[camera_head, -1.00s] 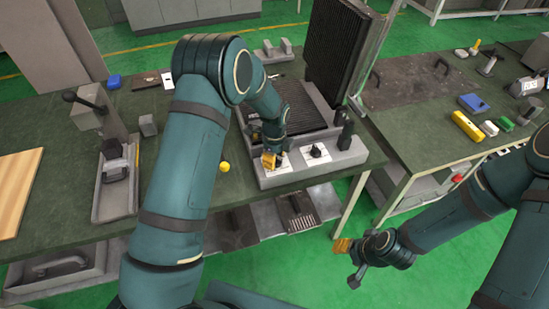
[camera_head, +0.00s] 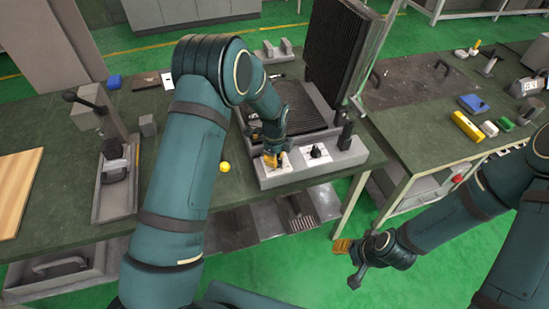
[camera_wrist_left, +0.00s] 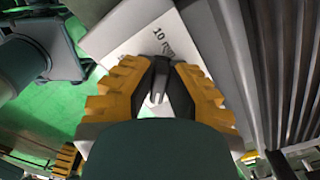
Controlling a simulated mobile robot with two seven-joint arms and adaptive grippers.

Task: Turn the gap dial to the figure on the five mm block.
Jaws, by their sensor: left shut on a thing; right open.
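My left gripper (camera_head: 271,161) is at the left white plate (camera_head: 268,180) on the grey front of the press-like machine. In the left wrist view its yellow fingers (camera_wrist_left: 160,88) are shut on a black dial knob (camera_wrist_left: 158,78) with a pale mark. The white plate (camera_wrist_left: 140,48) shows there with "10" and further print I cannot read fully. The fingers hide the rest of the dial's figures. A second black knob (camera_head: 318,151) stands to the right. My right gripper (camera_head: 343,247) is open and empty, low in front of the benches. I cannot identify the five mm block.
The machine's ribbed plate (camera_head: 340,50) stands raised at the back. A black handle (camera_head: 346,133) is right of the knobs. The right bench holds a yellow block (camera_head: 467,126), a blue block (camera_head: 473,103) and small pieces.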

